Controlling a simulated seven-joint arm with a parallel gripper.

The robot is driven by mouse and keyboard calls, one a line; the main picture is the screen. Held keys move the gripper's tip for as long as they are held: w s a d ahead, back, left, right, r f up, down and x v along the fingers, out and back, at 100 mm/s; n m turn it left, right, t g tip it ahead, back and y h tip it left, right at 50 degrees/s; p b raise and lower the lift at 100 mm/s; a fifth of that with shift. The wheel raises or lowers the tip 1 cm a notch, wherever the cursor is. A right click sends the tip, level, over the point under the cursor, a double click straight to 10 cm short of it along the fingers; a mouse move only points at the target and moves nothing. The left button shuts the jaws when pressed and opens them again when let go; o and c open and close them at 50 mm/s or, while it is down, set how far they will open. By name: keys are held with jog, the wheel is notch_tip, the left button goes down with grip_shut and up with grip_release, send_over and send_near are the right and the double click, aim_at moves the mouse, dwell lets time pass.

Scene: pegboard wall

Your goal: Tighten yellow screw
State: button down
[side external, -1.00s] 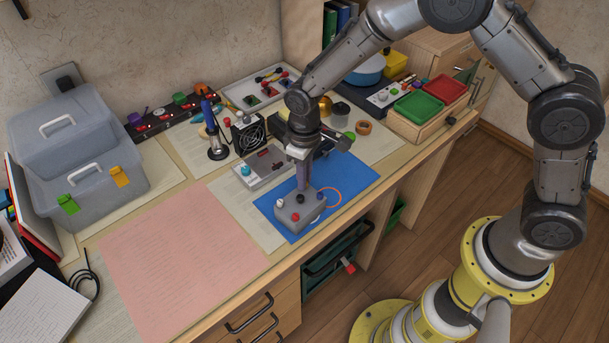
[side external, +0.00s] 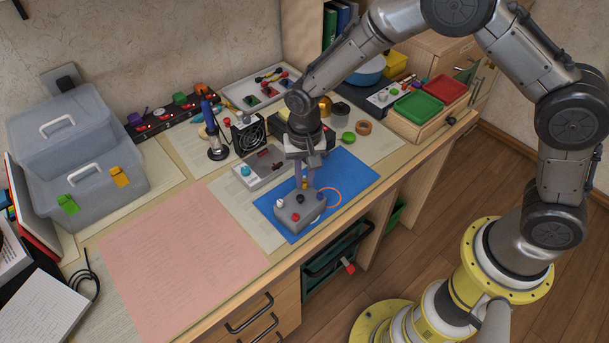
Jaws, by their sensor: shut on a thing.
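A small grey box (side external: 287,219) sits on the blue mat (side external: 352,176). Its top carries coloured screws: a white one (side external: 279,203), a black one (side external: 300,199), a red one (side external: 295,217) and a dark blue one at the right edge. The yellow screw (side external: 304,184) stands at the box's back edge. My gripper (side external: 305,180) points straight down over that edge, its two fingers on either side of the yellow screw and shut on it. The screw's lower part is too small to make out.
An orange ring (side external: 330,197) lies on the mat right of the box. The pink sheet (side external: 175,255) at left is clear.

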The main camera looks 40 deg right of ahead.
aim_at(305, 182)
jog(key=m, duration=0.5)
dwell(0.3)
dwell(1.1)
jog(key=c, duration=0.8)
grip_release()
jog(key=shift+r, duration=0.1)
notch_tip(305, 182, up, 14)
jog(key=shift+f, duration=0.15)
jog(key=shift+c, duration=0.2)
